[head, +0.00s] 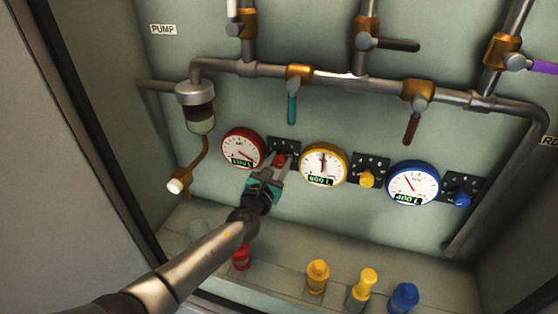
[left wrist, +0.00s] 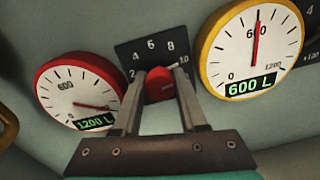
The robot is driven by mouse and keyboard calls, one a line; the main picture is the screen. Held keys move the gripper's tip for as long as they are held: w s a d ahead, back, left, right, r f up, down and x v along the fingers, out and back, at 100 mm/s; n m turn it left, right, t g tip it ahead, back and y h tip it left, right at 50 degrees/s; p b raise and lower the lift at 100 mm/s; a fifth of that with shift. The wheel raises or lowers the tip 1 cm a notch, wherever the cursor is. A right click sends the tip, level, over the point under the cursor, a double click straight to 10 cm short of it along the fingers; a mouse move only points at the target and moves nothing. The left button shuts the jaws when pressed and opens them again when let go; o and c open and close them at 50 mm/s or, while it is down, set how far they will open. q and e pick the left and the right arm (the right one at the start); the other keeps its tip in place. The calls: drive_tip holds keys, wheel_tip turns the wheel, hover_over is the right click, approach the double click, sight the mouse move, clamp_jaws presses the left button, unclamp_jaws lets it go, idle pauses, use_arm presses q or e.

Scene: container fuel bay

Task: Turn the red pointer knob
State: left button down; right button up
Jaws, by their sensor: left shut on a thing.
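The red pointer knob (head: 280,160) sits on a small black plate with numbers, between the red and yellow gauges. In the left wrist view the red knob (left wrist: 159,84) is between the two fingers of my left gripper (left wrist: 160,88), which is shut on it. The black plate (left wrist: 150,52) shows the marks 2, 4, 6, 8 and 10 around the knob. The fingers hide the knob's sides, and I cannot tell clearly which mark it points to. In the head view my left gripper (head: 273,170) reaches the knob from below. My right gripper is not in view.
The red gauge (head: 242,148) reads 1200 L and the yellow gauge (head: 323,165) reads 600 L. A yellow knob (head: 367,178), blue gauge (head: 413,183) and blue knob (head: 461,198) are to the right. Pipes with a teal lever (head: 292,108) run above. Coloured caps (head: 318,275) stand below.

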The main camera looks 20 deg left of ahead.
use_arm(q)
drive_tip(key=shift+r, duration=0.15)
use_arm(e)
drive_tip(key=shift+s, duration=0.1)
use_arm(q)
drive_tip(key=shift+c, duration=2.3)
unclamp_jaws()
drive_tip(key=shift+s, duration=0.4)
drive_tip(key=s+p, duration=0.1)
drive_tip(key=s, duration=0.1)
drive_tip(key=s+p, duration=0.1)
drive_tip(key=s, duration=0.2)
drive_tip(key=shift+a, duration=0.2)
drive_tip(key=p, duration=0.1)
approach(278, 164)
drive_tip(key=shift+s+a, duration=0.15)
drive_tip(key=shift+s, duration=1.95)
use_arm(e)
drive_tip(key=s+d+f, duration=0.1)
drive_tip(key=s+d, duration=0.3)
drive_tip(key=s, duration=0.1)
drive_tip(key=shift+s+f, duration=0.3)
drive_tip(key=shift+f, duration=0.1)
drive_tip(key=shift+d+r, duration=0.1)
